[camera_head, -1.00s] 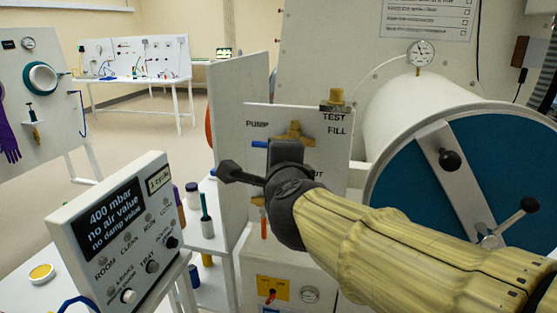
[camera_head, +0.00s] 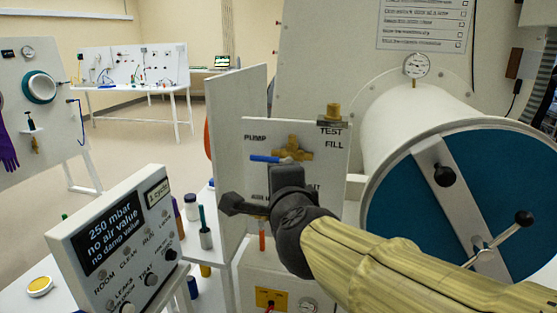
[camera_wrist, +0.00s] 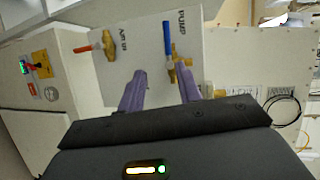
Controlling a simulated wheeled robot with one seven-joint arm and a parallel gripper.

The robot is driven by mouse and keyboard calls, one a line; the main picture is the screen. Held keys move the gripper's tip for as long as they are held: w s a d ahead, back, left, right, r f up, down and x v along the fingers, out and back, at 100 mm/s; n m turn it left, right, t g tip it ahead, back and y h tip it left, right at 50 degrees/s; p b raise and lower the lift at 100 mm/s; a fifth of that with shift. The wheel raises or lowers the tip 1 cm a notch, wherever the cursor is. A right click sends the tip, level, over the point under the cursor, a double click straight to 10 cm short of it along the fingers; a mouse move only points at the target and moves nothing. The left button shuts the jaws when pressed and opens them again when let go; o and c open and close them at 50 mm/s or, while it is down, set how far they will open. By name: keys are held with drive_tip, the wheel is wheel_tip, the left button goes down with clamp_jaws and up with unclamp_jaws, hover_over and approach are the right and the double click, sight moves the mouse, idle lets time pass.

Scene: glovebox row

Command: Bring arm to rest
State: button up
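My yellow-sleeved arm reaches from the lower right to my gripper (camera_head: 262,192), which is in front of the white valve panel (camera_head: 330,185). In the wrist view my gripper's two purple fingers (camera_wrist: 162,78) are spread apart with nothing between them. The PUMP valve's blue handle (camera_head: 268,158) is just above my gripper in the head view, and it also shows beyond the fingers in the wrist view (camera_wrist: 167,38). My gripper hides part of the panel's lower lettering.
A display box (camera_head: 120,245) reading "250 mbar, no air value, no damp value" stands at the lower left. A large cylinder with a blue door (camera_head: 400,205) and knobbed handles is close on the right, beside my arm. Bottles (camera_head: 205,230) stand behind the display. Open floor lies beyond.

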drive_tip(key=s+d+f+n+g+p, duration=0.1)
drive_tip(key=d+f+n+g+p, duration=0.6)
drive_tip(key=f+n, duration=0.4)
drive_tip(key=s+d+f+n+g+h+p, duration=0.3)
drive_tip(key=s+d+f+n+g, duration=0.1)
drive_tip(key=s+d+f, duration=0.5)
drive_tip(key=shift+s+f+n+g+p, duration=0.3)
drive_tip(key=shift+s+g, duration=0.15)
drive_tip(key=shift+g, duration=0.45)
drive_tip(key=shift+a, duration=0.1)
drive_tip(key=shift+w, duration=0.15)
